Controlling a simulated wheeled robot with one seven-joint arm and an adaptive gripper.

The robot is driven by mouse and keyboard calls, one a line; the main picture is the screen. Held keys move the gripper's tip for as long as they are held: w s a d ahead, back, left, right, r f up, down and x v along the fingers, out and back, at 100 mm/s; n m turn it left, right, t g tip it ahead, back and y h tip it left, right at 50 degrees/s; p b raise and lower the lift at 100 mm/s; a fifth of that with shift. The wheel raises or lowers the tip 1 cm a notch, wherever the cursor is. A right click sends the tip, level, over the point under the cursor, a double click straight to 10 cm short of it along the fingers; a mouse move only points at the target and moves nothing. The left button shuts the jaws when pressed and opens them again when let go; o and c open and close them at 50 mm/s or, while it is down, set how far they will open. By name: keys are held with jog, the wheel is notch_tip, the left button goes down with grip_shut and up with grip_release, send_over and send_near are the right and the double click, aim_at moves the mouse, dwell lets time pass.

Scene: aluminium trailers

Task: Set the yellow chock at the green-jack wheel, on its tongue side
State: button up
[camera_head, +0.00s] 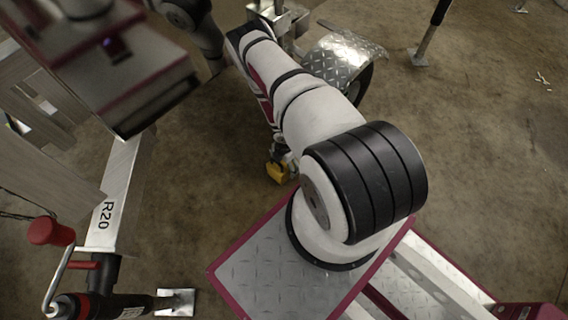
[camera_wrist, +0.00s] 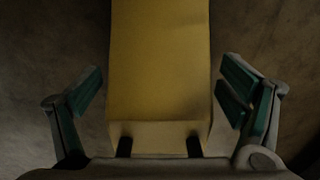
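The yellow chock (camera_head: 277,173) is on or just above the concrete floor near the middle of the head view, at the end of my arm. In the wrist view the chock (camera_wrist: 158,70) fills the middle, between the two green-padded fingers of my gripper (camera_wrist: 163,82). A gap shows on each side, so the fingers are open and do not touch it. In the head view my gripper (camera_head: 281,153) is mostly hidden by my arm. A wheel (camera_head: 366,84) shows under a diamond-plate fender (camera_head: 345,48) at the top, partly behind my arm. No green jack is identifiable.
A jack with a red knob (camera_head: 51,231) and a foot plate (camera_head: 176,302) stands at lower left beside an aluminium beam marked R20 (camera_head: 112,200). A dark-handled post (camera_head: 430,38) stands at upper right. The floor at right is mostly clear.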

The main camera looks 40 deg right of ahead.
notch_tip(320, 180, up, 7)
jog(key=p, duration=0.3)
jog(key=shift+f, duration=0.15)
jog(key=shift+r+p, duration=0.45)
jog(key=shift+r, duration=0.1)
jog(key=shift+s, duration=0.1)
dwell(0.9)
